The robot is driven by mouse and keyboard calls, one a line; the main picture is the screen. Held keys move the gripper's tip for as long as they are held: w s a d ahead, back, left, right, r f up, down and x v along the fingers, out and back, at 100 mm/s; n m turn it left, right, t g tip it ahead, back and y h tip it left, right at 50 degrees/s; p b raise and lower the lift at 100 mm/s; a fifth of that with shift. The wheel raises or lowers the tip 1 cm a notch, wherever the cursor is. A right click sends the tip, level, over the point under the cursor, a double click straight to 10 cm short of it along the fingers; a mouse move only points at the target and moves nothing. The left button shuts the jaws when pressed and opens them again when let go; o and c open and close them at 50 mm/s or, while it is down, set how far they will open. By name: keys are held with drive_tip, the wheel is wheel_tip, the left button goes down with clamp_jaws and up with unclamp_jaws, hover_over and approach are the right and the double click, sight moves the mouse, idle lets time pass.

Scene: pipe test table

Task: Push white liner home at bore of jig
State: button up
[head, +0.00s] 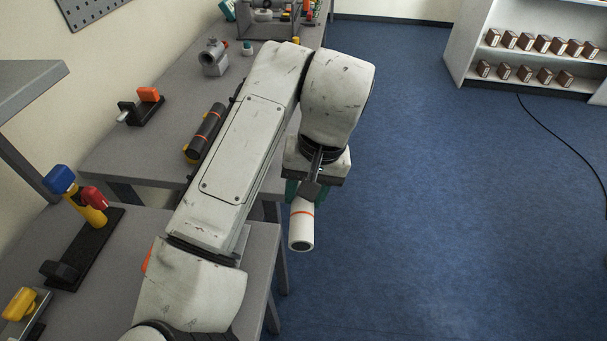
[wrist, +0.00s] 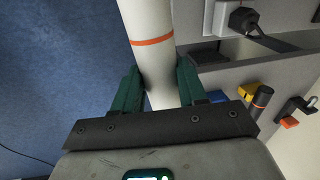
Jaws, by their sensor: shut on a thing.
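The white liner (head: 301,228) is a short white tube with an orange band. My gripper (head: 303,194) is shut on its upper end. The liner hangs tilted, its open end toward the camera, and appears against the blue floor beside the tables. In the wrist view the liner (wrist: 148,25) runs up out of the frame between the two green fingers of my gripper (wrist: 158,85). I cannot pick out the jig or its bore for certain in either view. The liner touches nothing but the fingers as far as I can see.
The near grey table (head: 135,265) holds a black base (head: 92,255) with blue, red and yellow fittings. The farther table carries a dark cylinder (head: 206,132), an orange-and-black fixture (head: 143,106) and a grey valve-like part (head: 213,57).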

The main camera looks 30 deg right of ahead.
wheel_tip(320, 180, down, 26)
drive_tip(key=s+d+n+g, duration=0.1)
drive_tip(key=d+n, duration=0.1)
drive_tip(key=n, duration=0.3)
drive_tip(key=shift+s+r+n, duration=0.15)
drive_tip(key=shift+s+n, duration=0.2)
drive_tip(key=shift+n, duration=0.05)
drive_tip(key=shift+a, duration=0.15)
